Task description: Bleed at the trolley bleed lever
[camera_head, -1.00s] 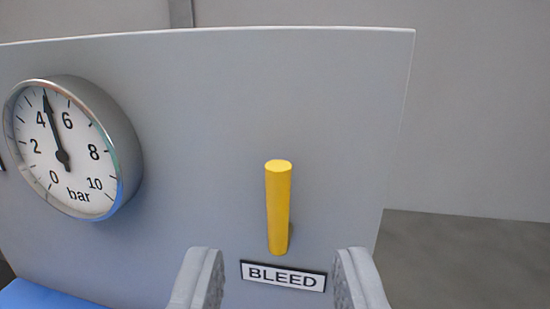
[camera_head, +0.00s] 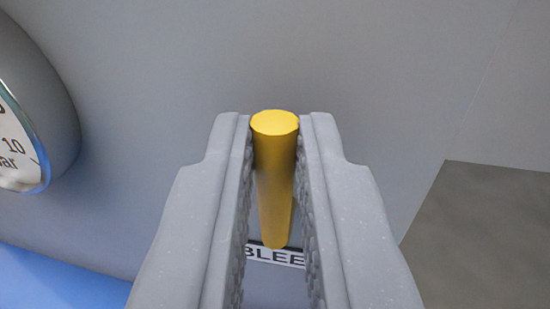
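The yellow bleed lever (camera_head: 275,190) is a plain round rod standing upright in front of the grey panel. My gripper (camera_head: 276,122) has one finger on each side of it. The ribbed inner faces meet the lever's sides near its top, with no clear gap, so the gripper looks shut on it. The BLEED label (camera_head: 272,255) is behind and below the lever, partly hidden by the fingers. The lever's mount on the panel is hidden.
The pressure gauge (camera_head: 40,110) juts from the panel (camera_head: 400,70) at the left and is cut off; its needle is out of view. A blue surface (camera_head: 55,280) lies below. Grey floor (camera_head: 490,240) shows at the right, past the panel's edge.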

